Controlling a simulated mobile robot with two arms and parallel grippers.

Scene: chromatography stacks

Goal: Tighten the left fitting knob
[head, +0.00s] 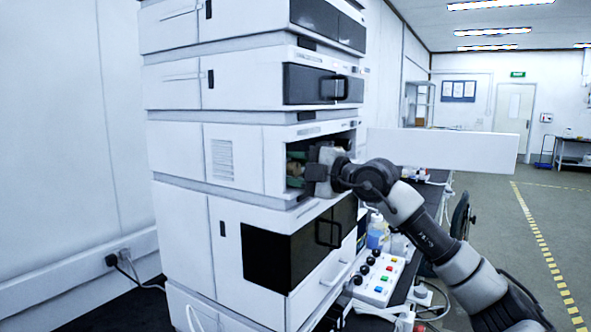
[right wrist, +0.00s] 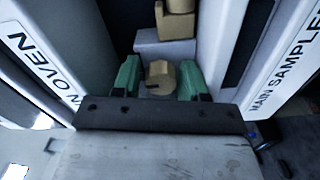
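My right gripper (head: 308,170) reaches into the open front bay of the middle instrument module (head: 235,155). In the right wrist view my right gripper (right wrist: 160,78) has its two green fingers on either side of a tan fitting knob (right wrist: 160,74). A second tan knob (right wrist: 178,25) sits on a block farther up in that view. I cannot tell which knob is the left one. In the head view, the gripper and arm hide much of the bay. My left gripper is not in view.
Stacked modules rise above and below the bay, with dark doors and handles (head: 333,88). A long white panel (head: 445,150) stands out to the right. A control box (head: 380,278) and a blue bottle (head: 376,232) are on the bench. The floor at right is clear.

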